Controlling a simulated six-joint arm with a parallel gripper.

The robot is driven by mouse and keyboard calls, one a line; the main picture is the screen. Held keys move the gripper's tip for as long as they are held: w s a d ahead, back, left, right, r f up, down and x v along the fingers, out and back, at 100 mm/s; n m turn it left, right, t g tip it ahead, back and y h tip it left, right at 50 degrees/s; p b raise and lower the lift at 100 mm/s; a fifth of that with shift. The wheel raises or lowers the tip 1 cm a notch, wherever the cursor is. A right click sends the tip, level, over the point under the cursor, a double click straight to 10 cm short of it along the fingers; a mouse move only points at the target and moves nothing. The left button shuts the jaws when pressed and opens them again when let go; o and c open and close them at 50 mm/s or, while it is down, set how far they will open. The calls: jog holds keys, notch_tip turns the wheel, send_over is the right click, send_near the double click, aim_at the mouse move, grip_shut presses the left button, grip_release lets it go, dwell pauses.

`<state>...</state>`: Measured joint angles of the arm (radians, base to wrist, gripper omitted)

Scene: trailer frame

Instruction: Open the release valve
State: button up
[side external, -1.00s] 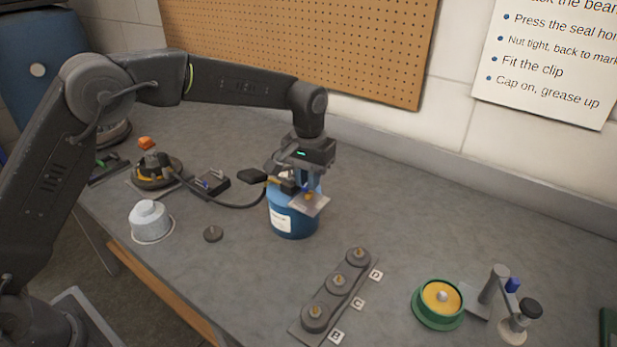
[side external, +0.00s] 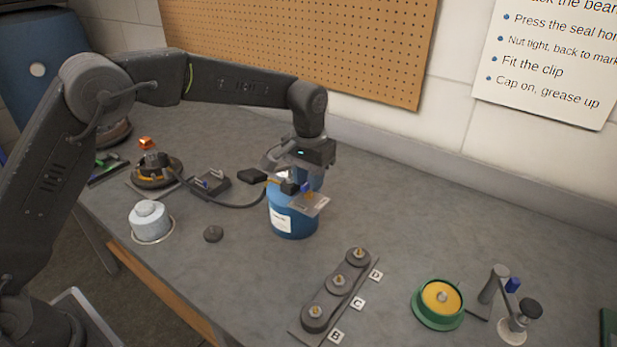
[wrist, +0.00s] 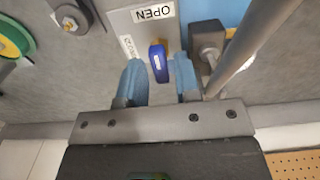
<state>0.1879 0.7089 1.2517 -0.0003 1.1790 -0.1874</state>
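The release valve's small blue handle (wrist: 158,63) sits on a grey plate (wrist: 118,22) labelled OPEN, with a second label along one side. In the side view the plate (side external: 312,206) is at the front of a blue canister (side external: 290,222), partly hidden by my gripper. My gripper (wrist: 158,82) is open, its two blue fingers apart on either side of the handle's near end. I see gaps on both sides, so it does not grip the handle. In the side view my gripper (side external: 305,184) is low over the canister, its fingertips partly hidden.
A grey rod (wrist: 255,45) and block lie close to the right finger in the wrist view. A black hose (side external: 235,203) runs left from the canister. A rack of posts (side external: 338,284) stands in front, and a green-rimmed dish (side external: 438,304) at right. The bench between is clear.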

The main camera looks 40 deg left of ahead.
jog(key=shift+o, duration=0.9)
notch_tip(320, 180, up, 14)
jog(key=shift+f, duration=0.1)
